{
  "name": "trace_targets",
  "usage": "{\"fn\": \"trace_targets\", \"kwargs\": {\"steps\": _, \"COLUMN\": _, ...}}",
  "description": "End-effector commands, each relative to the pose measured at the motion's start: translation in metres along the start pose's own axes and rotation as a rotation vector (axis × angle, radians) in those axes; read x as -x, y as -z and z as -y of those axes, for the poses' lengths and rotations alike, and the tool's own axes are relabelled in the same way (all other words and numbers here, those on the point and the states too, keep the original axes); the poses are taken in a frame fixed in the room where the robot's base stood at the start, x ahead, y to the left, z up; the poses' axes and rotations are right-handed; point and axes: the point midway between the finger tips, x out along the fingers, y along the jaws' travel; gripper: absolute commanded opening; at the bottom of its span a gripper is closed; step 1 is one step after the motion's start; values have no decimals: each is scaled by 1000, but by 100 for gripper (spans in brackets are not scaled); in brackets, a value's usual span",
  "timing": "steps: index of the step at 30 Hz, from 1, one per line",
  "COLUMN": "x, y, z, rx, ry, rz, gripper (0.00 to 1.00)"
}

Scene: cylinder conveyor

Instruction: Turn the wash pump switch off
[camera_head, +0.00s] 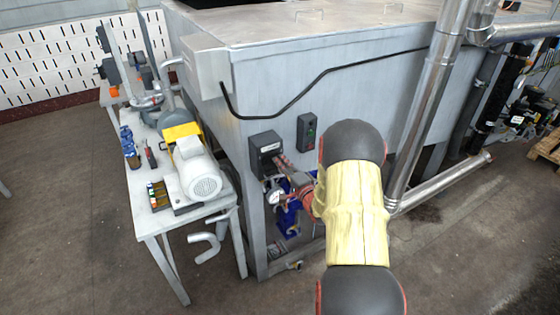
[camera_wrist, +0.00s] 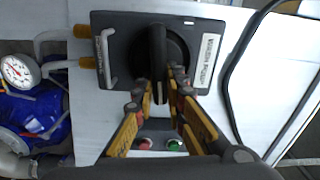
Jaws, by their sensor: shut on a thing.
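The wash pump switch is a dark grey box (camera_wrist: 120,30) with a black rotary knob (camera_wrist: 158,45) and a white label (camera_wrist: 207,58). The knob's grip bar stands upright in the wrist view. My gripper (camera_wrist: 163,88) has its yellow and grey fingers on either side of the bar's lower end and is shut on it. The fingertips are partly hidden against the dark knob. In the head view the switch box (camera_head: 264,147) is fixed to the front of the large grey tank, and my gripper (camera_head: 284,163) reaches it from the lower right.
A red button (camera_wrist: 145,144) and a green button (camera_wrist: 174,145) sit below the knob in the wrist view. A pressure gauge (camera_wrist: 17,71) and blue pump are at left. A smaller control box (camera_head: 306,132) is right of the switch; a motor (camera_head: 195,170) stands on the left table.

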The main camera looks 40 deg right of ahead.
Motion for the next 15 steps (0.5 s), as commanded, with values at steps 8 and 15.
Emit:
{"fn": "trace_targets", "kwargs": {"steps": 8, "x": 0, "y": 1, "z": -2, "rx": -103, "ry": 0, "rz": -2, "gripper": 0}}
{"fn": "trace_targets", "kwargs": {"steps": 15, "x": 0, "y": 1, "z": -4, "rx": -130, "ry": -1, "rz": -2, "gripper": 0}}
